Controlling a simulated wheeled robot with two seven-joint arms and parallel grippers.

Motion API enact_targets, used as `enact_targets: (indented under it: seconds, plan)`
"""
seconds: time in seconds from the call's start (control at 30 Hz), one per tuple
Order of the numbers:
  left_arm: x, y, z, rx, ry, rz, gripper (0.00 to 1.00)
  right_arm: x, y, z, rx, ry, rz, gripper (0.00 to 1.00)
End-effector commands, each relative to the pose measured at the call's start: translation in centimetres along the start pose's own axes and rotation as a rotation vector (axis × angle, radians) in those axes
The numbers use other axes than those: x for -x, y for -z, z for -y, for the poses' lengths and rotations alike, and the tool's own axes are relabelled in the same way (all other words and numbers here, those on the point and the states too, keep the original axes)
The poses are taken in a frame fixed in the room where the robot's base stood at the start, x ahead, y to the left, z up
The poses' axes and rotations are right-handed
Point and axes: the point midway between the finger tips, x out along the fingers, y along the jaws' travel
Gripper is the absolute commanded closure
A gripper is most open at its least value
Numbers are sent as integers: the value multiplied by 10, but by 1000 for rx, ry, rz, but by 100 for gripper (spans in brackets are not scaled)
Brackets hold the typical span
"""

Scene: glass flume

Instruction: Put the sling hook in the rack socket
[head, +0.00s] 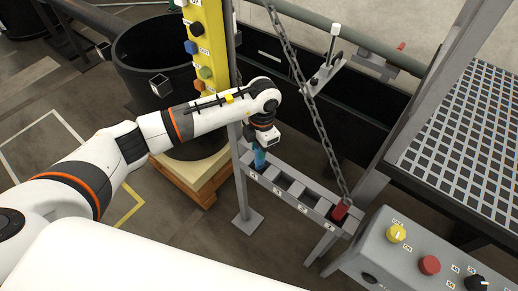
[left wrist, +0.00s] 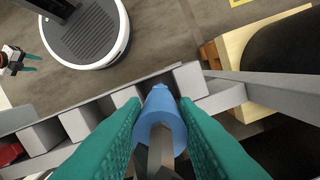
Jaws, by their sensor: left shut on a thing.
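My left gripper (head: 260,160) points down over the left end of the grey rack (head: 290,200). Its teal fingers are shut on a blue piece with a grey shank, seen in the left wrist view and taken to be the sling hook (left wrist: 160,105). The blue piece is at a gap between two rack blocks (left wrist: 188,80). I cannot tell whether its lower end is inside the socket. My right gripper (left wrist: 26,62) shows small at the left edge of the left wrist view, fingers apart and empty.
A chain (head: 318,120) hangs down to a red piece (head: 341,209) at the rack's right end. A control box (head: 380,255) stands right of it. A yellow button post (head: 205,50) and black tub (head: 135,65) stand behind my left arm. A grating (head: 465,130) lies right.

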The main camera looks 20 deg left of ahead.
Motion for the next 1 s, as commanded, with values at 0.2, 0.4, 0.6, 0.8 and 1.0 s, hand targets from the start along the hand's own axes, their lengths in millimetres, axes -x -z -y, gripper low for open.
enact_targets:
  seconds: [0.2,0.4,0.6,0.8,1.0]
  plan:
    - [-17,2,0,0,0,-2,100,4,5,-16,0,-20,-8,52]
    - [-18,2,0,0,0,-2,100,2,5,-15,2,-19,-9,52]
    - [-20,1,0,0,0,0,54,1,5,-10,4,-13,-9,52]
    - [-20,1,0,0,0,0,52,1,4,-6,3,-8,-8,52]
    - [-14,1,0,0,0,-2,52,4,4,-5,2,-7,-8,52]
